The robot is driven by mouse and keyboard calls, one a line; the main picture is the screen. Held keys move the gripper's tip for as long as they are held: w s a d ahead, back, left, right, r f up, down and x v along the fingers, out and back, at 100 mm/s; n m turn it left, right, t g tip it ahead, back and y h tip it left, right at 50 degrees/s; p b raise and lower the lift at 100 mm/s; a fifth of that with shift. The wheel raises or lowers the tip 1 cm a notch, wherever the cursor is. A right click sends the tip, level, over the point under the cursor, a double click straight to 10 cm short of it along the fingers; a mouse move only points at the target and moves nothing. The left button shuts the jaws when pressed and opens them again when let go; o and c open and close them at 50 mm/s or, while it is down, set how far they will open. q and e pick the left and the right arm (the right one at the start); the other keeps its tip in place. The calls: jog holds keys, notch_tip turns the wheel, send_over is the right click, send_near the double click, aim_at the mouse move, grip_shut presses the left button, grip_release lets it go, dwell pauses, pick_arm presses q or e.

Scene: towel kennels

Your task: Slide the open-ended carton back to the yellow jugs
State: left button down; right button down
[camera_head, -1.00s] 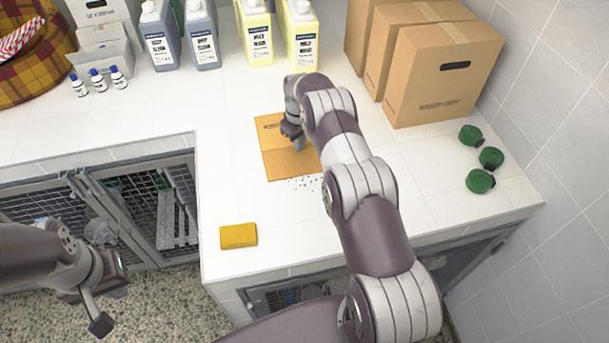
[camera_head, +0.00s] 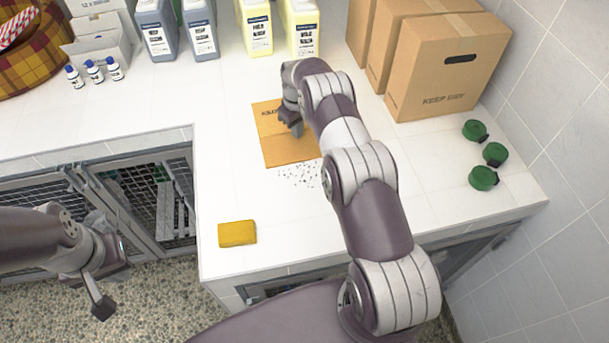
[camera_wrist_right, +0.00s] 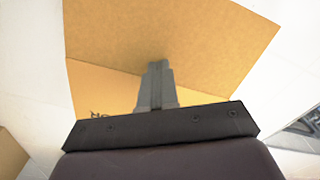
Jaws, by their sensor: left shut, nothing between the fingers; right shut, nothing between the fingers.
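The orange-brown open-ended carton (camera_head: 290,152) lies on the white counter, with printing near its far edge. Two yellow jugs (camera_head: 257,35) (camera_head: 304,38) stand behind it at the back, with bare counter between. My right gripper (camera_head: 297,130) is shut and points down at the carton, hiding part of its right side. In the right wrist view, the shut fingers (camera_wrist_right: 155,75) are in front of the carton's cardboard (camera_wrist_right: 170,35); I cannot tell exactly where they touch. My left gripper (camera_head: 103,308) is shut and empty, off the counter's front at left.
Dark specks (camera_head: 298,176) lie just in front of the carton. A yellow sponge (camera_head: 237,233) sits near the front edge. Large brown boxes (camera_head: 440,85) and several green rolls (camera_head: 483,178) are at right. Grey jugs (camera_head: 200,40) stand left of the yellow ones.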

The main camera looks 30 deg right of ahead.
jog(key=shift+s+r+p, duration=0.1)
jog(key=shift+r+p, duration=0.2)
notch_tip(320, 180, up, 7)
jog(key=p, duration=0.5)
